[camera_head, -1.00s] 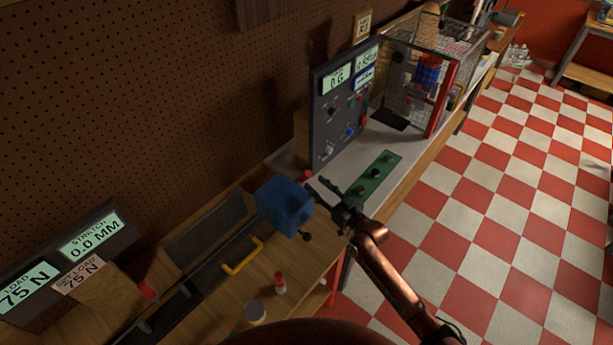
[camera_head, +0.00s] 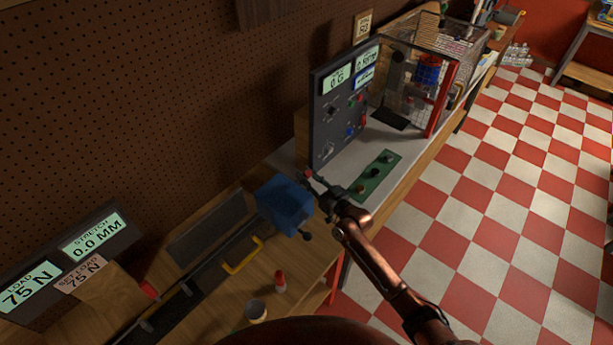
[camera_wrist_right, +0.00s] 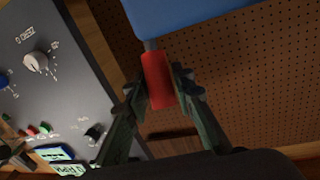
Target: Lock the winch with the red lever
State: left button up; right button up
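The winch is a blue box (camera_head: 284,206) on the wooden bench in the head view, with a dark knob (camera_head: 306,236) low on its near side. Its blue underside or side (camera_wrist_right: 215,15) fills the top of the right wrist view. The red lever (camera_wrist_right: 157,80) hangs from it on a grey stem, between the fingertips of my right gripper (camera_wrist_right: 160,84). The fingers lie close on both sides of the red grip; whether both press on it I cannot tell. In the head view my right gripper (camera_head: 314,183) is at the winch's far right corner. My left gripper is not in view.
A dark panel (camera_head: 327,115) with knobs and displays stands behind, beside a cage (camera_head: 412,85). A green plate (camera_head: 377,178) lies on the bench. Nearer are a yellow handle (camera_head: 243,256), a red-capped bottle (camera_head: 280,282), a cup (camera_head: 256,310) and load displays (camera_head: 75,262).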

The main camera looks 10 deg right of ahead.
grip_shut()
jog(key=shift+w+r, duration=0.1)
dwell(0.3)
